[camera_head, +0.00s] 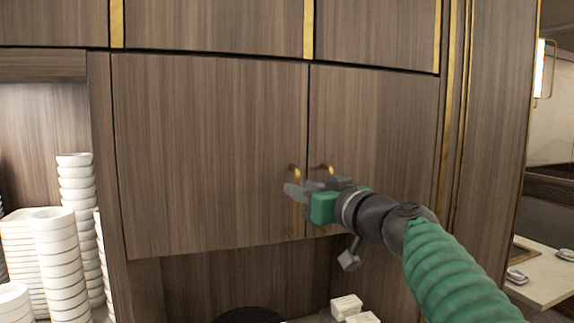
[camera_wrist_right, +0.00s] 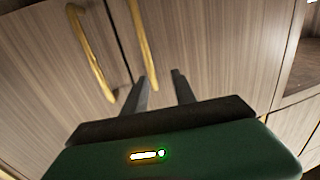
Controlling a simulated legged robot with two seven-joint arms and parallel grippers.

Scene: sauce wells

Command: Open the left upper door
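The left upper door (camera_head: 205,150) is brown wood and looks shut, flush beside the right upper door (camera_head: 375,120). Its gold bar handle (camera_head: 296,218) is near its right edge, partly hidden behind my gripper. My right gripper (camera_head: 300,189) is in front of the two handles. In the right wrist view its fingers (camera_wrist_right: 161,85) are apart. There the left door's handle (camera_wrist_right: 92,55) lies left of both fingers, and the right door's handle (camera_wrist_right: 143,45) ends low near the gap between them. I cannot tell if either handle is touched. My left gripper is out of view.
White stacked bowls (camera_head: 60,262) stand in an open niche at the left. Small white boxes (camera_head: 346,306) and a dark round object (camera_head: 248,316) are below the doors. A light table (camera_head: 545,280) is at the far right.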

